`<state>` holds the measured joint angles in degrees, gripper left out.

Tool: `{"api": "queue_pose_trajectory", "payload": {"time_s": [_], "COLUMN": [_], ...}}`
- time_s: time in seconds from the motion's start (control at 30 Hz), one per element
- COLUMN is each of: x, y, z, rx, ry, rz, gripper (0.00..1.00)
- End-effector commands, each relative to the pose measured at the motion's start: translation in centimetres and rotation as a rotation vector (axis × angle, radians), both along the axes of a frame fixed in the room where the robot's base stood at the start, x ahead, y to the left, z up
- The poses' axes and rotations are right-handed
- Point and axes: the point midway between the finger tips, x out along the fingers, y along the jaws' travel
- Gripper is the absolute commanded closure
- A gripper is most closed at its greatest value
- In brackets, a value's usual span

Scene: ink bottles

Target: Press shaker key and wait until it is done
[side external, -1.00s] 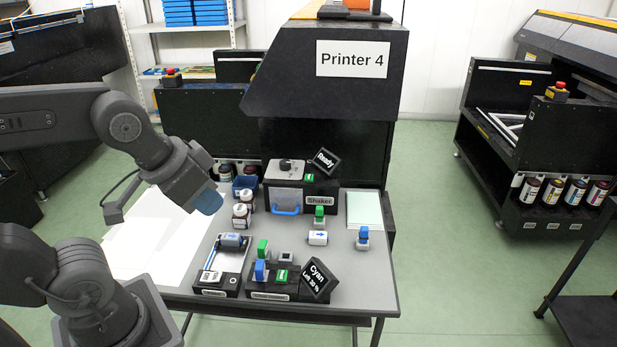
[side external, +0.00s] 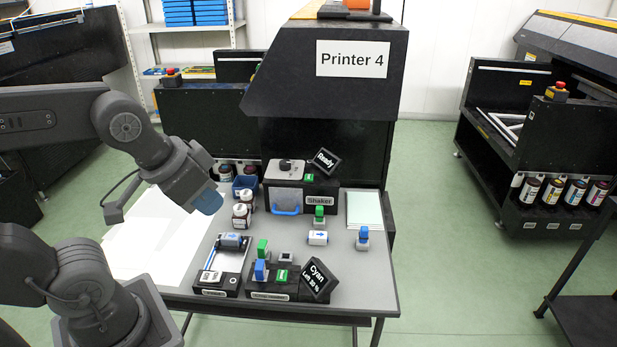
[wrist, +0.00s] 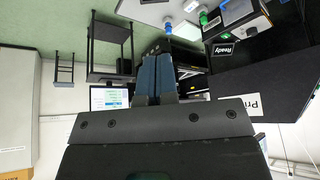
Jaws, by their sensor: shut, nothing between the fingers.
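The shaker (side external: 299,200) is a dark box with a light top, a blue-handled clear door and a "Shaker" label, at the back of the grey table. A green key (side external: 310,177) sits on its top. A tilted black display (side external: 326,161) beside it reads "Ready"; the display also shows in the wrist view (wrist: 223,50). My gripper (side external: 208,201) hangs at the left of the table, well apart from the shaker. In the wrist view its blue fingers (wrist: 156,78) are together with nothing between them.
A blue-capped bottle (side external: 363,238) stands at right. The right front of the table (side external: 365,285) is clear.

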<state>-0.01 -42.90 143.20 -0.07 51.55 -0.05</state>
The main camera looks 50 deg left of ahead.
Motion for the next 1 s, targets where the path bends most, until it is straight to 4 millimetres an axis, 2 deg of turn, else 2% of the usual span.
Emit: {"api": "queue_pose_trajectory", "payload": {"time_s": [0.17,0.27,0.43,0.57,0.77,1.0], "x": [1.8,4.3,10.4,15.3,22.9,31.2], "y": [-0.2,-0.4,-0.1,1.0,4.1,10.2], "z": [0.7,1.5,2.7,3.0,2.1,-1.3], "rx": [-0.069,-0.162,-0.368,-0.524,-0.756,-1.023], "ry": [0.006,0.012,0.020,0.023,0.025,0.017], "rz": [0.061,0.146,0.351,0.522,0.805,1.173], "gripper": [1.00,1.00,1.00,1.00,1.00,1.00]}}
